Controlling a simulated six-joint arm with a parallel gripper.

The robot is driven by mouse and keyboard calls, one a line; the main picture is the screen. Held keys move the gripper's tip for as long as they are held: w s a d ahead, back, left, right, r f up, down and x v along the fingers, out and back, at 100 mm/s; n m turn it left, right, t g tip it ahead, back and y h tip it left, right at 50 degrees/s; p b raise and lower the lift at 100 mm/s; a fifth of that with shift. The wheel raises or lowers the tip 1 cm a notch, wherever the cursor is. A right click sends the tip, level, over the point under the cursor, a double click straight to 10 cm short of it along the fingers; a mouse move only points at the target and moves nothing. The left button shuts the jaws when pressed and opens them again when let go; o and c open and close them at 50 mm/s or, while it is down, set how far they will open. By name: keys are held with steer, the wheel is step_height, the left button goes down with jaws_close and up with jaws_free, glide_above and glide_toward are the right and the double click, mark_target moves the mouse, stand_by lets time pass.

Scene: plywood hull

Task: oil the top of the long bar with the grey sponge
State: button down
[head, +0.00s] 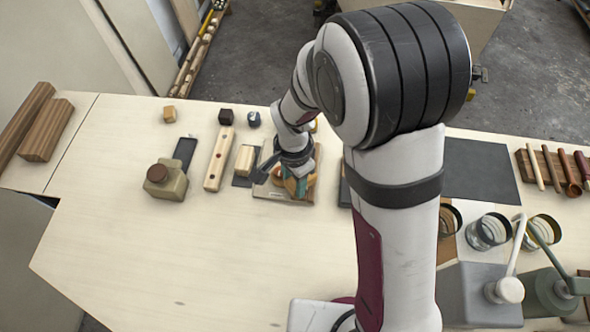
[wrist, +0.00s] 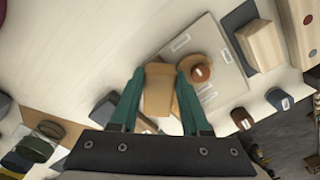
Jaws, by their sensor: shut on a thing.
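My gripper (wrist: 160,85) has teal fingers shut on a tan block (wrist: 158,98), over or beside the grey board (wrist: 228,82). In the head view my gripper (head: 297,185) is low over the same board (head: 268,192), partly hiding it. The long bar (head: 219,160) is pale wood with dark holes in its top and lies left of my gripper. In the wrist view part of the long bar (wrist: 296,22) shows at upper right. I cannot make out a grey sponge for certain; whether the held block touches the board is unclear.
A wooden block (head: 245,158) on a dark pad stands between the long bar and the board. Glass jars (head: 488,231) stand at right. The front of the table is clear.

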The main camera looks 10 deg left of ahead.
steer(key=shift+r, duration=4)
